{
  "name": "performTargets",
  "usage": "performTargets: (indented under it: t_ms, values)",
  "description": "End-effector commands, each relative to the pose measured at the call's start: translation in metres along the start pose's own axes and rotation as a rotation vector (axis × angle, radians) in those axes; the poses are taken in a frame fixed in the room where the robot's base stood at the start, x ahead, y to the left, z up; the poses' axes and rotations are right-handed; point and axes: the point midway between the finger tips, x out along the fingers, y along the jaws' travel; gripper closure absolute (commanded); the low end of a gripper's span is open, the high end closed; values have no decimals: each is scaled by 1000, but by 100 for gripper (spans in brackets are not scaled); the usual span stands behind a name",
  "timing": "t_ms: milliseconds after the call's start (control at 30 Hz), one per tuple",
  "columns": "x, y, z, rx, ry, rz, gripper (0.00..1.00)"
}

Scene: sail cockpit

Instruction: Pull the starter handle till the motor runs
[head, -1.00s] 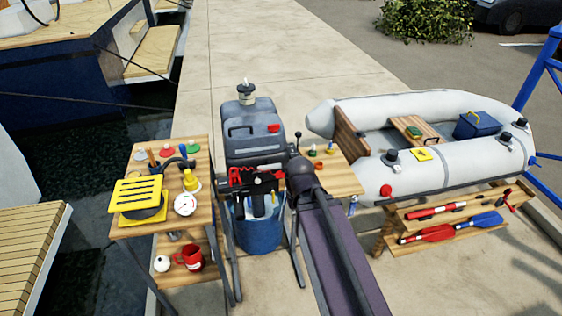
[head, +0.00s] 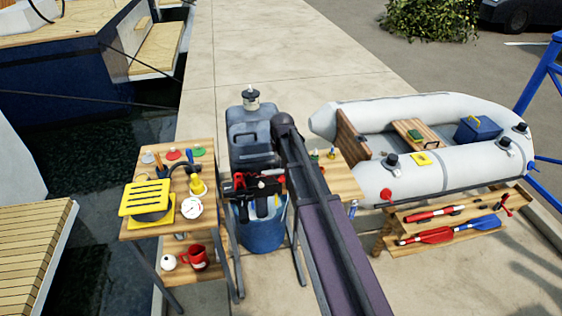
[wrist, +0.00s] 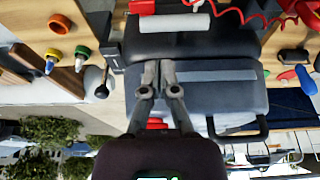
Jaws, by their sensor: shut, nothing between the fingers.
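The outboard motor (head: 250,135), with a dark grey cowl, stands upright on a stand over a blue tub (head: 262,232). My gripper (wrist: 158,66) is shut and empty in the wrist view, its fingertips in front of the motor's cowl (wrist: 225,92). A white bar-shaped piece (wrist: 174,22), which looks like the starter handle, lies on the motor's front beyond the fingertips and apart from them. A red coiled cord (wrist: 240,14) hangs beside it. In the head view my arm hides the gripper and the cowl's right side.
A wooden side table (head: 150,236) at left holds a yellow-grated pan, a gauge and small parts, with a red mug (head: 194,257) below. Another wooden table (head: 347,182) stands right of the motor. A grey inflatable boat (head: 450,177) rests at right, paddles beneath. The dock behind is clear.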

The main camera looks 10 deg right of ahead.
Motion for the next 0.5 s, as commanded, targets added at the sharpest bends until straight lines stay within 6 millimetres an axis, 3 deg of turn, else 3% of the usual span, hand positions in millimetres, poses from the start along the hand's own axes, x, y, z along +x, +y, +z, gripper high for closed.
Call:
performTargets:
  t_ms: [33, 100, 500]
  values:
    - [-1, 1, -13, 0, 10, 0, 100]
    - [0, 2, -18, 1, 18, 1, 100]
    - [1, 3, -17, 1, 21, 1, 100]
